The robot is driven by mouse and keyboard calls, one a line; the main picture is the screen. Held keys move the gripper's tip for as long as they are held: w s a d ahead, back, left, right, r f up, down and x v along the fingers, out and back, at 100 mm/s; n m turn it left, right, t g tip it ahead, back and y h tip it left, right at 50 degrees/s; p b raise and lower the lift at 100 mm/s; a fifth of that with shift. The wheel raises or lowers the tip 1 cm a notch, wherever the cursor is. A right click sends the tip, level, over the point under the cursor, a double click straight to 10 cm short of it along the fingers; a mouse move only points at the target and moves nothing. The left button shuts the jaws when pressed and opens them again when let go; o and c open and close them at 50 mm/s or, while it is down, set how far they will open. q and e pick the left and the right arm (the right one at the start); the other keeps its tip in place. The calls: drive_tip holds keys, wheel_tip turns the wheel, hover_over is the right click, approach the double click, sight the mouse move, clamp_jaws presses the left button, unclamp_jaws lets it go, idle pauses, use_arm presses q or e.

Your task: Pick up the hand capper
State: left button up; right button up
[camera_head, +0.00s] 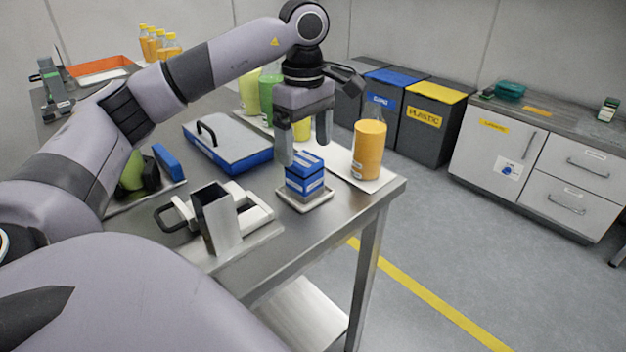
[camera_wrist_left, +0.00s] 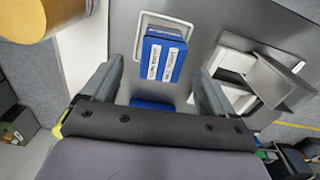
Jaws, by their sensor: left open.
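A blue block-shaped tool with white labels (camera_head: 305,178), which looks like the hand capper, stands upright on a small light tray (camera_head: 312,202) near the table's right corner. The label text is too small to read. My left gripper (camera_head: 304,143) points down just above and around the top of it, open and empty. In the left wrist view the blue tool (camera_wrist_left: 161,58) shows between the two spread fingers (camera_wrist_left: 160,78), with a gap on each side. Its far side is hidden. My right gripper is not in view.
An orange container (camera_head: 368,150) stands close right of the gripper on a white board. A white-and-grey fixture (camera_head: 220,217) is to the left, and a blue-edged case (camera_head: 228,146) behind. The table's front edge (camera_head: 330,243) is close by.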

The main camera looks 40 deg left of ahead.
sight(304, 159)
use_arm(q)
wheel_tip(304, 159, down, 7)
drive_tip(key=shift+s+r, duration=0.1)
drive_tip(key=shift+s, duration=0.05)
drive_tip(key=c, duration=1.3)
